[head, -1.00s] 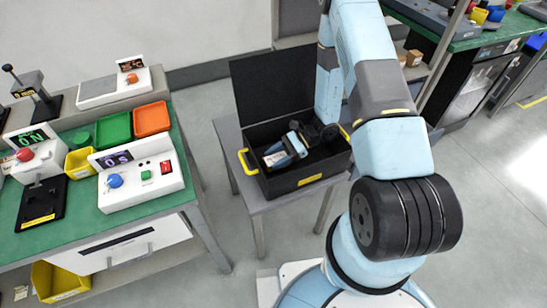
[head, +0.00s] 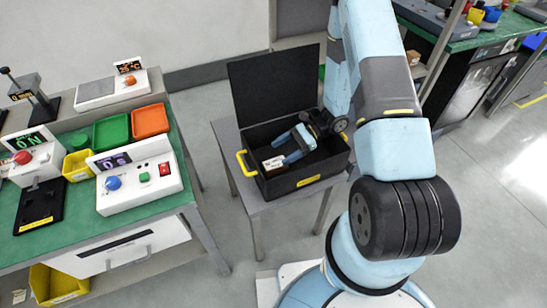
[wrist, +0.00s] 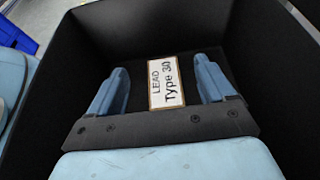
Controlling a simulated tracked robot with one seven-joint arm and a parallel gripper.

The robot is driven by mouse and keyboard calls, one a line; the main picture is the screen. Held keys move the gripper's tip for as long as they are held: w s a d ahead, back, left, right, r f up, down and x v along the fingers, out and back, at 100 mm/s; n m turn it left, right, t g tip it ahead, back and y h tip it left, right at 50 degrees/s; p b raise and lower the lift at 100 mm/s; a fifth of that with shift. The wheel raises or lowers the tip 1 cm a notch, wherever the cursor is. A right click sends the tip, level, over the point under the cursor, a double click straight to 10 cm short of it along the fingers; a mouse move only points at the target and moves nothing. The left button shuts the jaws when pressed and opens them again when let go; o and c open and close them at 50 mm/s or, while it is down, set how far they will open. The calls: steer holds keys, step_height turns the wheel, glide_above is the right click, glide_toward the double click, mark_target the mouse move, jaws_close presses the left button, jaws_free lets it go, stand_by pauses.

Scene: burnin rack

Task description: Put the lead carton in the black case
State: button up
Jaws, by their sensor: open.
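The lead carton (head: 273,163) lies inside the black case (head: 300,186), near its front left corner. In the wrist view the carton (wrist: 166,82) shows its white label, reading "LEAD Type 30", on the dark floor of the case (wrist: 265,60). My gripper (head: 291,152) reaches into the case from the back right. In the wrist view my gripper (wrist: 161,72) is open, with a blue finger on either side of the carton and dark gaps between. The case lid stands open at the back.
The case stands on a small grey table (head: 228,140). To the left is a green bench with a white timer box (head: 140,180), a green tray (head: 112,131) and an orange tray (head: 150,121). Another bench is at the back right.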

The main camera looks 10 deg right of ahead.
steer(key=v, duration=0.8)
steer(key=s+r+n+h, duration=0.2)
steer(key=r+n+h, duration=0.15)
steer(key=r, duration=0.95)
steer(key=s+r+n+h, duration=0.25)
steer(key=r+n, duration=0.25)
steer(key=r, duration=0.8)
steer(key=s+d+r+n+t+h, duration=0.2)
steer(key=s+r+n+t+h, duration=0.1)
steer(key=s+r, duration=0.5)
steer(key=s+d+r+n+t+h, duration=0.1)
steer(key=s+r+n+t+h, duration=0.2)
steer(key=s+r+t, duration=0.3)
step_height(320, 180, up, 5)
steer(key=shift+s+d+f+h, duration=0.1)
steer(key=shift+s+d+h, duration=0.3)
steer(key=shift+s, duration=0.55)
steer(key=shift+w, duration=0.1)
